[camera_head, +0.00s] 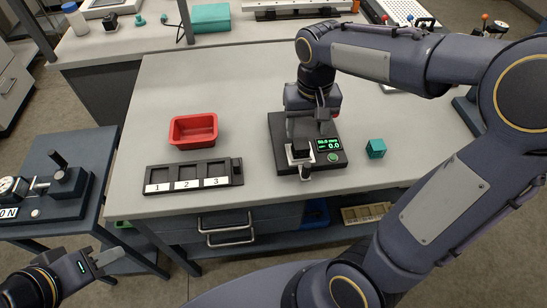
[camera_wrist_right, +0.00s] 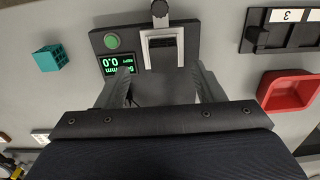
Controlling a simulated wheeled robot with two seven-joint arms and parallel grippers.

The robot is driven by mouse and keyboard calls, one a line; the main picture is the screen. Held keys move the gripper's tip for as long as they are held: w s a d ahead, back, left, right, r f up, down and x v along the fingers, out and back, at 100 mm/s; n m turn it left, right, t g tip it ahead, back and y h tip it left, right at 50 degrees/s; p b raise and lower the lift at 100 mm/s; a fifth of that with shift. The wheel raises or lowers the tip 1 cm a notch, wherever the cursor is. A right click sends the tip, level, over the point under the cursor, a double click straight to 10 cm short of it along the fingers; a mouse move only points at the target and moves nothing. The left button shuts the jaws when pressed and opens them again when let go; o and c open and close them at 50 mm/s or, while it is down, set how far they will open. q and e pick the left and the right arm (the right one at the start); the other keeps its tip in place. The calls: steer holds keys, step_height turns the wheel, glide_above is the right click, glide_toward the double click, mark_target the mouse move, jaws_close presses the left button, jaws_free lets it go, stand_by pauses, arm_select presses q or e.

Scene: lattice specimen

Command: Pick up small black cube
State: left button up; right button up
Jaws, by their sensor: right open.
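A small black cube (camera_head: 299,147) sits on the pale plate at the front of a dark test device (camera_head: 278,130) with a green readout. In the right wrist view the cube (camera_wrist_right: 162,43) shows as a dark block at the device's pale holder, beyond the fingertips. My right gripper (camera_wrist_right: 162,88) is open and empty, its two fingers spread over the device. In the head view my right gripper (camera_head: 306,122) hangs just behind the cube and hides part of the device. My left gripper (camera_head: 108,265) is at the lower left, away from the cube; its opening is unclear.
A red tray (camera_head: 193,144) and a black rack numbered 1 to 3 (camera_head: 180,186) are left of the device. A teal cube (camera_head: 375,148) stands to its right. The table's front edge is close to the rack. A side table (camera_head: 50,185) stands at the left.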

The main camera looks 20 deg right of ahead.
mark_target(301, 143)
steer(key=f, duration=0.2)
steer(key=w+f, duration=0.1)
steer(key=f, duration=0.4)
steer(key=shift+w+a+p, duration=0.15)
steer(key=shift+p, duration=0.2)
steer(key=shift+f, duration=0.55)
steer(key=c, duration=1.1)
steer(key=shift+o, duration=0.2)
steer(key=shift+r, duration=0.1)
